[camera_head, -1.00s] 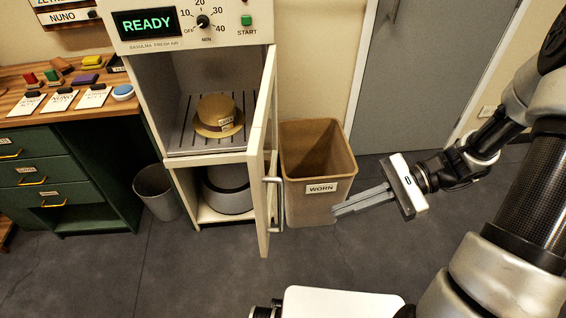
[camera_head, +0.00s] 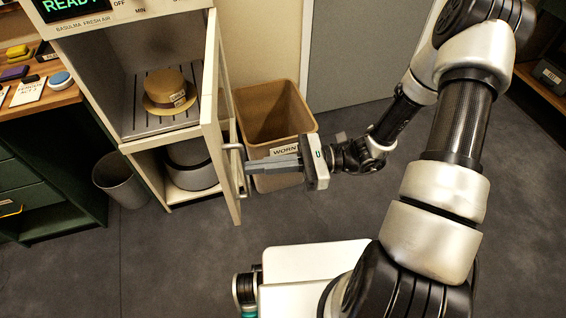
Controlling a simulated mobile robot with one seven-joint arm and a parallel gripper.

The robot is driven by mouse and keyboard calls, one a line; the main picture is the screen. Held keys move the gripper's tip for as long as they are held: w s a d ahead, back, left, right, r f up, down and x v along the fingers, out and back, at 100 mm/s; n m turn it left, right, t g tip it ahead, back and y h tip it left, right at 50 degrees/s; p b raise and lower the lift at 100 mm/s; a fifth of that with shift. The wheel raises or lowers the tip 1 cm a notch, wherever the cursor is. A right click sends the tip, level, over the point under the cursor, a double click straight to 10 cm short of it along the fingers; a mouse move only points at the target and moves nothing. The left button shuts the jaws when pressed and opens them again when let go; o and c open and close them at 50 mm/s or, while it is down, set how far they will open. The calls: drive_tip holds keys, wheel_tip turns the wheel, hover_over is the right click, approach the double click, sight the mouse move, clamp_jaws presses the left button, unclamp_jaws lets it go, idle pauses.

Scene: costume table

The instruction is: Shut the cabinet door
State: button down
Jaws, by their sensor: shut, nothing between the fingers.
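The cabinet (camera_head: 93,48) stands at the left with its door (camera_head: 216,140) swung wide open toward me, seen nearly edge-on. A metal bar handle (camera_head: 234,160) is on the door's right-hand face. My gripper (camera_head: 248,166) is shut and empty, its fingers pointing left at the handle. The fingertips are at or very near the handle and door face; I cannot tell whether they touch. A tan hat (camera_head: 168,92) with a tag sits on the slatted upper shelf. A grey round container (camera_head: 191,167) stands in the lower compartment.
A brown bin (camera_head: 272,114) labelled WORN stands just behind my gripper, right of the door. A small grey bin (camera_head: 120,181) is left of the cabinet. A green drawer unit (camera_head: 45,165) stands at far left. The floor before the cabinet is clear.

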sight(226, 171)
drive_tip(key=shift+s+a, duration=0.1)
drive_tip(key=shift+a, duration=1.85)
